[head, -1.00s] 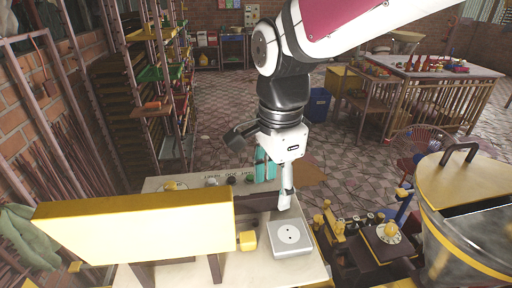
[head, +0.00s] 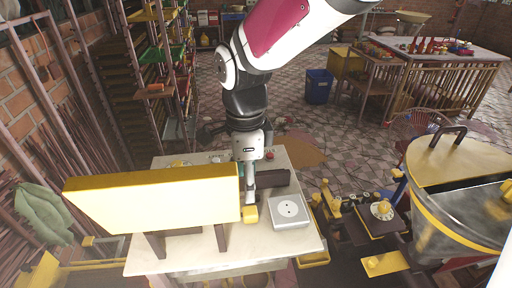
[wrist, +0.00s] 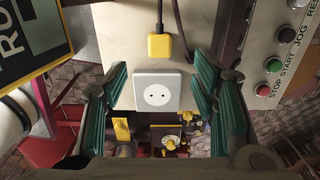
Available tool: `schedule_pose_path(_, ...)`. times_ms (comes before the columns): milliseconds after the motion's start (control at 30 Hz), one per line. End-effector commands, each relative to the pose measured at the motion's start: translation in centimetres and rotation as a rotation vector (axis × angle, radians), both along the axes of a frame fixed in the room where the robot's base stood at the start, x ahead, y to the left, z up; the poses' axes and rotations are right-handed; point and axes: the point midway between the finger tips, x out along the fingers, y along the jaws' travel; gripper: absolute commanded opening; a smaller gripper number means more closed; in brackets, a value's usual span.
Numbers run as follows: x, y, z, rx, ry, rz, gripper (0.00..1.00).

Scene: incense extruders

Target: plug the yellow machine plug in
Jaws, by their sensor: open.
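The yellow plug (head: 250,214) lies on the pale tabletop, just left of the white socket box (head: 290,211), apart from it. In the wrist view the plug (wrist: 159,47) has a dark cord running up from it, and the socket (wrist: 157,92) shows its round two-hole face. My gripper (head: 249,192) points down close to the plug in the head view. In the wrist view my gripper (wrist: 160,78) is open and empty, its teal fingers either side of the socket in the picture; the plug shows above, beyond the fingertips. Contact with the plug cannot be told.
A panel with start, stop and jog buttons (wrist: 274,65) is at the right of the wrist view. Dark equipment with yellow parts (head: 365,215) and a large metal drum (head: 455,215) stand to the right.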

Motion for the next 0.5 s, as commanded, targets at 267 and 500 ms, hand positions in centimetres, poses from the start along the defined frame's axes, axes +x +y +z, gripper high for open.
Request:
schedule_pose_path(267,-0.1,0.0,-4.6,0.000,0.002,0.000,0.53)
schedule_pose_path(500,0.0,0.0,-5.5,0.000,0.000,0.001,0.53)
